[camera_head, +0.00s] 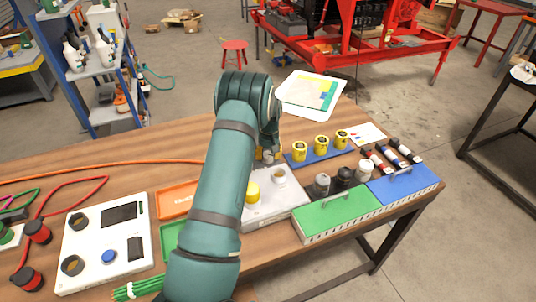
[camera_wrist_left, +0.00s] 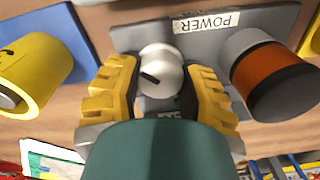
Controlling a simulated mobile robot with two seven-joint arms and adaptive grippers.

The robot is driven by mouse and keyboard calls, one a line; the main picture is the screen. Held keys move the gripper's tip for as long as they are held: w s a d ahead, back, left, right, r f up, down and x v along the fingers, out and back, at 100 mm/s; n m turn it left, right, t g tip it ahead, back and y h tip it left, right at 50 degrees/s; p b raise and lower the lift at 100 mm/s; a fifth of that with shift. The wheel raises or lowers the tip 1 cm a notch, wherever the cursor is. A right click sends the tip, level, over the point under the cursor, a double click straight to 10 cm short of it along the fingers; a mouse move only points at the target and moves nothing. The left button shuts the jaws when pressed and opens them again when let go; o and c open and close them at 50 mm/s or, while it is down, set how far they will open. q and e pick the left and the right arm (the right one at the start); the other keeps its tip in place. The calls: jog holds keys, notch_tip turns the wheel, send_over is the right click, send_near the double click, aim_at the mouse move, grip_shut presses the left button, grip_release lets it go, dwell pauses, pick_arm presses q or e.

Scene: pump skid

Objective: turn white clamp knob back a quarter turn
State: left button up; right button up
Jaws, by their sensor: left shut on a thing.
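The white clamp knob (camera_wrist_left: 160,68) with a black mark shows in the left wrist view, on a grey plate (camera_wrist_left: 278,22) beside a POWER label (camera_wrist_left: 206,22). The mark runs slantwise across its face. My left gripper (camera_wrist_left: 160,80) has its two yellow fingers on either side of the knob and is shut on it. In the head view my left gripper (camera_head: 267,155) is at the table's middle, beyond my green forearm; the knob cannot be made out there. My right gripper is in neither view.
In the wrist view a yellow cylinder (camera_wrist_left: 40,70) stands left of the fingers and an orange-black cylinder (camera_wrist_left: 270,80) close on the right. In the head view yellow items (camera_head: 320,143) stand on a blue strip; green (camera_head: 335,212) and blue (camera_head: 400,185) boxes lie at right.

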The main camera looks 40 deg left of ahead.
aim_at(269, 154)
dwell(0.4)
pick_arm(q)
jog(key=o, duration=1)
jog(key=shift+c, duration=0.2)
notch_tip(269, 154, up, 12)
jog(key=shift+w, duration=0.15)
jog(key=shift+d+f, duration=0.1)
jog(key=shift+d, duration=0.1)
